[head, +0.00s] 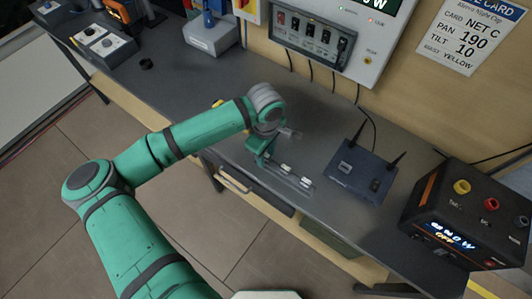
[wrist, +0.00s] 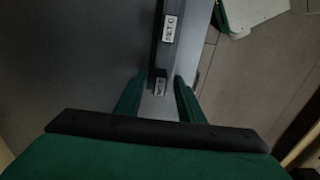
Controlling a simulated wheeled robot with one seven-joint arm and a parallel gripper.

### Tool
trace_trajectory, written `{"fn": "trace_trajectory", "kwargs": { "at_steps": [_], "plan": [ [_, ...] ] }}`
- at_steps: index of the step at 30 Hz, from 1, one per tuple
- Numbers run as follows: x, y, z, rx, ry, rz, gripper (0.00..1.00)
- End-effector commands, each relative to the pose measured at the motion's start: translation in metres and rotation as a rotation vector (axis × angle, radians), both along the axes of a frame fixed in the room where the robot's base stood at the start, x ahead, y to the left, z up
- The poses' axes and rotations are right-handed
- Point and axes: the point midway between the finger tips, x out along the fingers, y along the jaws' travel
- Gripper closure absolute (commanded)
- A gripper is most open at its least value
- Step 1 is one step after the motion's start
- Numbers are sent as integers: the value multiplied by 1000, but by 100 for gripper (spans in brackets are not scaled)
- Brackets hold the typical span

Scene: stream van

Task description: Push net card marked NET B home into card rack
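My gripper (wrist: 159,84) points down at the near end of the card rack. Its two green fingers stand apart, one on each side of a small pale label (wrist: 160,87). The label's print is too small to read surely, so I cannot tell whether it is NET B. Visible gaps separate the fingers from it. Beyond it, a card labelled NET C (wrist: 169,29) sits along the dark rack (wrist: 157,53). In the head view, my gripper (head: 262,152) is at the rack's left end; the rack (head: 296,184) shows pale labels to its right.
A blue router (head: 362,172) with two antennas stands right of the rack. A black power unit (head: 468,215) is at the far right. The grey bench is clear behind the rack.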

Motion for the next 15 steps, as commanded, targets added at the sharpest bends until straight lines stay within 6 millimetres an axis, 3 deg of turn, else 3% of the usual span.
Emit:
{"fn": "trace_trajectory", "kwargs": {
  "at_steps": [8,15],
  "plan": [
    [0,0,2,0,0,0,65],
    [1,1,33,2,-4,0,65]
  ]
}}
